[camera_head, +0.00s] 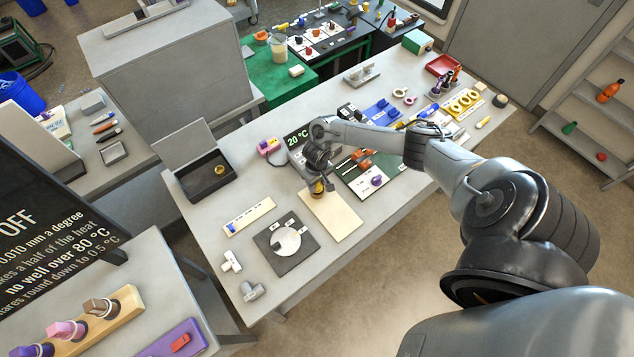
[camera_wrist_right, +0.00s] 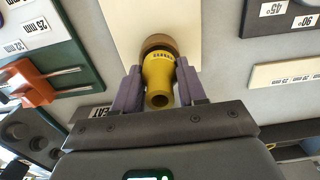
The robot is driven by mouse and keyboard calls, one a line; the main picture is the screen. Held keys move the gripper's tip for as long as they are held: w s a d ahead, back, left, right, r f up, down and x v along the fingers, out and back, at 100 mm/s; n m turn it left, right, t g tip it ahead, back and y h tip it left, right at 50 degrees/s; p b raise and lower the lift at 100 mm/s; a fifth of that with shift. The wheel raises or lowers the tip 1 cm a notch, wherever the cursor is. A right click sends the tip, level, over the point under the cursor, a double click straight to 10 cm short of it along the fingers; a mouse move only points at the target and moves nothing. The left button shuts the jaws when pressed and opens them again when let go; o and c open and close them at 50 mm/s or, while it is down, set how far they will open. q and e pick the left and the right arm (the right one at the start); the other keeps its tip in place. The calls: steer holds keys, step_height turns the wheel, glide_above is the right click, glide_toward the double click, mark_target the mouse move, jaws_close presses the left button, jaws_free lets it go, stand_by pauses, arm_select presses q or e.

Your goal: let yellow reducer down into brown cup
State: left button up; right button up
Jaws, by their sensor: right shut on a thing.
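The yellow reducer (camera_wrist_right: 159,75) is between the two purple fingers of my right gripper (camera_wrist_right: 158,92), which is shut on it. Its far end meets the brown cup (camera_wrist_right: 157,41) in the right wrist view. I cannot tell whether it is inside the cup or just above it. The cup is over a pale cream board (camera_wrist_right: 132,18). In the head view my right gripper (camera_head: 318,183) is at the upper left end of that board, with the yellow reducer (camera_head: 318,188) small and partly covered. My left gripper is not in view.
A dark open box (camera_head: 190,183) with a small yellow ring (camera_head: 220,170) stands left of the gripper. A black plate with a white disc (camera_head: 285,241) lies in front. The cream board's lower part (camera_head: 338,222) is clear.

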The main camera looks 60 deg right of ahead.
steer(key=shift+p, duration=0.4)
stand_by(0.3)
steer(key=shift+f, duration=0.15)
stand_by(0.4)
steer(key=shift+f+b, duration=0.45)
steer(key=shift+f, duration=0.15)
steer(key=o, duration=1.1)
steer(key=shift+r, duration=0.1)
